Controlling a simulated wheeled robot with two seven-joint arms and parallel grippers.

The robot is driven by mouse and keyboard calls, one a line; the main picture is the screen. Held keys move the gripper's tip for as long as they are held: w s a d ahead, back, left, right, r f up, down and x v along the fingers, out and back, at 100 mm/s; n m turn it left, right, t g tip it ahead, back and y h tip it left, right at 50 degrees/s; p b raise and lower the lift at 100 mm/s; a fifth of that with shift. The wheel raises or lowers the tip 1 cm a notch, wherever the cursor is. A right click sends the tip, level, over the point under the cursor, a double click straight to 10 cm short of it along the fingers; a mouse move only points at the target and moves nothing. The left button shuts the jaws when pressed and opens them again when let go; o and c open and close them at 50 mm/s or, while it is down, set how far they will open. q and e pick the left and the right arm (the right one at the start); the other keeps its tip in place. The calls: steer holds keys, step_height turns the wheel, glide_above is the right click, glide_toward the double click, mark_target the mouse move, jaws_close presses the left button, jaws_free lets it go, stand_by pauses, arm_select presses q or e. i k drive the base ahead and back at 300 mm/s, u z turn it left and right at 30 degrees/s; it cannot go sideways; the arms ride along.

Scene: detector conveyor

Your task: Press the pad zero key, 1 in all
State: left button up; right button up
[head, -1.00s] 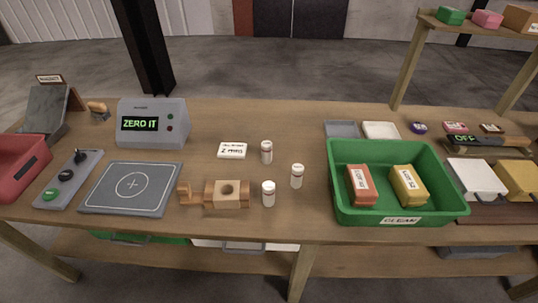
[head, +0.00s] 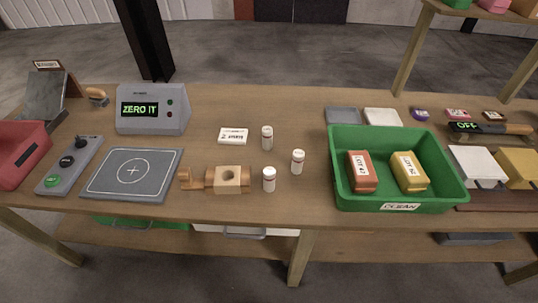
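A grey square pad (head: 110,185) with a white circle and crosshair lies on the bench at the left. Left of it is a grey key strip (head: 84,158) with a green key (head: 53,181) in front, a black key (head: 66,161) in the middle and a black knob-like part (head: 81,142) behind. Their labels are too small to read, so I cannot tell which is the zero key. Behind the pad, a grey display box (head: 179,124) reads "ZERO IT" in green, with a red and a green button on its face. Neither of my grippers is in view.
A red bin (head: 30,170) stands left of the key strip. A wooden block fixture (head: 229,180), a white card (head: 233,136) and three white bottles (head: 267,138) are right of the pad. A green tray (head: 400,202) holds an orange and a yellow box.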

mark_target(66, 161)
steer(key=u, duration=1.65)
